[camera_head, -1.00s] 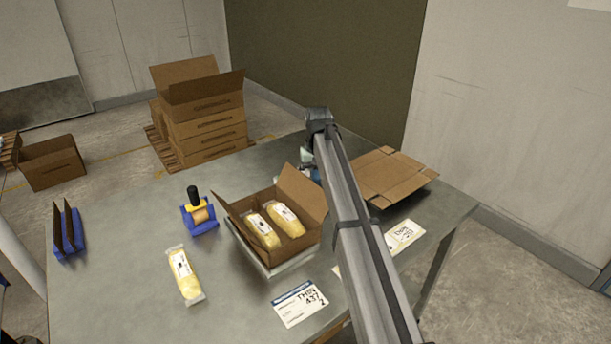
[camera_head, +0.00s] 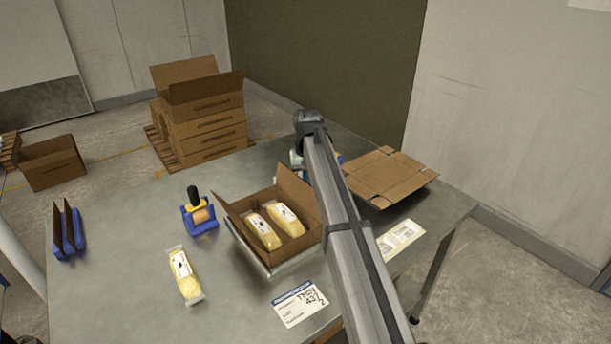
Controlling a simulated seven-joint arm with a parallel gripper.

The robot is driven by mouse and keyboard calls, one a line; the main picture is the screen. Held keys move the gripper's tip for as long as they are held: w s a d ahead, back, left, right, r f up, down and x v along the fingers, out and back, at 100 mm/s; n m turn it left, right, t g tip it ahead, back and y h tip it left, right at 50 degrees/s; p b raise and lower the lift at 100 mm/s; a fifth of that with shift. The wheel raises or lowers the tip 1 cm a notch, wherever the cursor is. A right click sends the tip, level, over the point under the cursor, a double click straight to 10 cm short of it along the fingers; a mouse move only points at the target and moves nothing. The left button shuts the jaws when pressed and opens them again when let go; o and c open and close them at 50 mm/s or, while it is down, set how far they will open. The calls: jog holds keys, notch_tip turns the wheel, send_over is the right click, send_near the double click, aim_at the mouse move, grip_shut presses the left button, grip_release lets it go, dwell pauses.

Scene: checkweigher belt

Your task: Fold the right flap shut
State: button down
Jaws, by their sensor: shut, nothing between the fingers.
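The open carton (camera_head: 291,252) sits on a pale plate (camera_head: 254,260) on the steel table, with two yellow bags (camera_head: 262,231) inside. Its right flap (camera_head: 296,194) stands up along the far right side. Its left flap (camera_head: 235,228) leans outward. My arm crosses in front of the carton's right side, with its bend above and behind the right flap. A pale part beyond the flap may belong to my wrist. My fingers are hidden behind the arm and flap, so I cannot tell whether they touch the flap.
A flat carton blank (camera_head: 388,178) and labels (camera_head: 401,238) lie right of my arm. A blue tape dispenser (camera_head: 200,215), a loose yellow bag (camera_head: 184,275) and a blue rack (camera_head: 68,232) are at left. A label card (camera_head: 300,304) lies in front.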

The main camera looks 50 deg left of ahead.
aim_at(299, 189)
jog(key=shift+s+r, duration=0.25)
jog(key=shift+s, duration=0.5)
jog(key=shift+s+r, duration=0.25)
jog(key=shift+s, duration=0.6)
jog(key=shift+s+f, duration=0.25)
jog(key=shift+s, duration=0.65)
jog(key=shift+s+f, duration=0.2)
jog(key=shift+s, duration=0.65)
jog(key=shift+s+f, duration=1.25)
jog(key=shift+f, duration=0.2)
jog(key=shift+s+d+f, duration=0.1)
jog(key=shift+s+f, duration=0.35)
